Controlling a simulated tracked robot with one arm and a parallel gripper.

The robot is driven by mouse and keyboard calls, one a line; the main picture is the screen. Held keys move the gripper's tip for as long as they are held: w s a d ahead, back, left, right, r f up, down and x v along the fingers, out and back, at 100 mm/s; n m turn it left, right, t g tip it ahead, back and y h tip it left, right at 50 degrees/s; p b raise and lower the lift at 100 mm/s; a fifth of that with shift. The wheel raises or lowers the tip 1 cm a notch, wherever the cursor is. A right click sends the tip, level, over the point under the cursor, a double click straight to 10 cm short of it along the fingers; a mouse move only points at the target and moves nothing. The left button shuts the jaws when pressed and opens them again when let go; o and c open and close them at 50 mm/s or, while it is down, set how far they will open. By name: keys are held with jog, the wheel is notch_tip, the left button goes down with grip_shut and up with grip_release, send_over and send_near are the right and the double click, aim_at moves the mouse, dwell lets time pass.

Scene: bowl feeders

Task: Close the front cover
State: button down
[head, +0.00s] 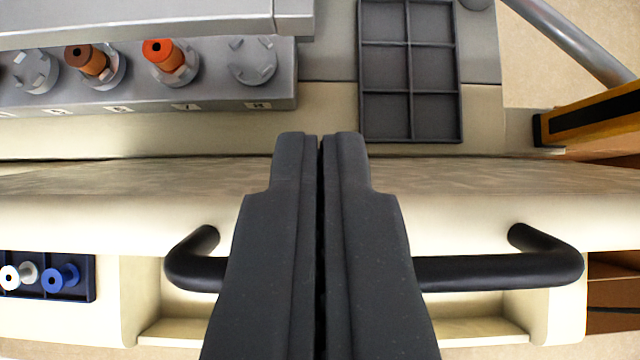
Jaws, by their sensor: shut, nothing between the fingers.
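The front cover (500,208) is a wide cream panel running across the whole picture, seen from above, with its edge toward me. A black bar handle (500,272) is fixed on its near side, with bent ends at left and right. My gripper (320,140) is shut and empty. Its dark fingers lie over the middle of the handle in the picture and hide that part. The fingertips reach past the cover's top edge in the picture. I cannot tell whether the fingers touch the handle or the cover.
Behind the cover, a grey rail (215,103) holds several round seats, some with orange or brown bobbins (160,52). A dark compartment tray (410,140) is empty. A blue tray (45,295) with white and blue bobbins is at lower left. An orange-edged box (595,120) stands at right.

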jog(key=shift+s+f, duration=0.3)
jog(key=shift+s, duration=0.45)
jog(key=shift+s+f, duration=0.1)
